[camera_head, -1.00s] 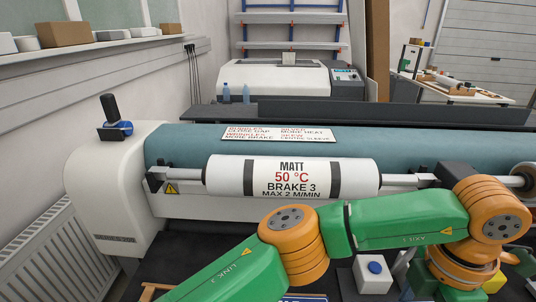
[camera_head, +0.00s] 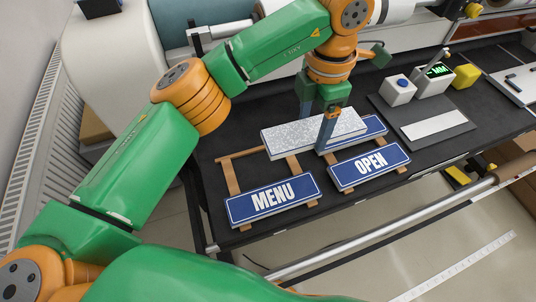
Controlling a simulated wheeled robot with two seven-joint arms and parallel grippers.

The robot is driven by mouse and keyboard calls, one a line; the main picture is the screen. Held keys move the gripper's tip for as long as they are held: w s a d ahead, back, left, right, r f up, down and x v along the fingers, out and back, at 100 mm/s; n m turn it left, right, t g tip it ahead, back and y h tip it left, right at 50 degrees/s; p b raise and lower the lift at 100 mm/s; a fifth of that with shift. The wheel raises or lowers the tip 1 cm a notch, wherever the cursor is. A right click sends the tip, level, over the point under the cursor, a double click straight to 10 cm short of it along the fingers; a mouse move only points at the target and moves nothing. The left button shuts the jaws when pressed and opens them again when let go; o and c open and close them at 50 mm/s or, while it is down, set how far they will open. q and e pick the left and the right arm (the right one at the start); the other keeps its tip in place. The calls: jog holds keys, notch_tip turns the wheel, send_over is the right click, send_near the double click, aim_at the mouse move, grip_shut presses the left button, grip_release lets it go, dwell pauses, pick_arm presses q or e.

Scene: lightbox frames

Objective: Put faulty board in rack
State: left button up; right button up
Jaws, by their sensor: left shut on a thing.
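My left gripper (camera_head: 317,126) is shut on a grey speckled board (camera_head: 285,136), with one finger in front of it and one behind. The board is roughly level, over the back of a wooden rack (camera_head: 231,178). Blue boards lie on the rack: the MENU board (camera_head: 272,199) at front left, the OPEN board (camera_head: 369,165) at front right, and another blue board (camera_head: 374,127) at back right, partly hidden by the speckled board and finger. I cannot tell whether the speckled board touches the rack. My right gripper is not in view.
Right of the rack on the black table (camera_head: 505,125) are a grey plate (camera_head: 397,117) with a white strip, a white box with a blue button (camera_head: 398,93), a gauge with a green display (camera_head: 432,82) and a yellow block (camera_head: 467,76). A roller machine (camera_head: 112,45) stands behind.

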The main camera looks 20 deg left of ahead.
pick_arm(q)
jog(key=p, duration=0.2)
send_near(258, 164)
jog(key=shift+s+a+f+p, duration=0.1)
jog(key=shift+s+f+p, duration=0.1)
jog(key=shift+f, duration=0.3)
jog(key=shift+s+a+f+p, duration=0.1)
jog(key=shift+s+f+p, duration=0.1)
jog(key=shift+f, duration=0.35)
notch_tip(258, 164, down, 3)
jog(key=shift+w+r+p, duration=0.1)
jog(key=shift+p, duration=0.7)
jog(key=shift+w+f, duration=0.1)
jog(key=shift+f, duration=0.3)
jog(key=shift+w+d, duration=0.15)
jog(key=shift+f+b, duration=0.2)
jog(key=shift+b, duration=0.1)
jog(key=o, duration=1.2)
jog(key=shift+r, duration=0.1)
jog(key=shift+o, duration=0.6)
jog(key=shift+r, duration=0.3)
notch_tip(258, 164, up, 12)
jog(key=b, duration=0.1)
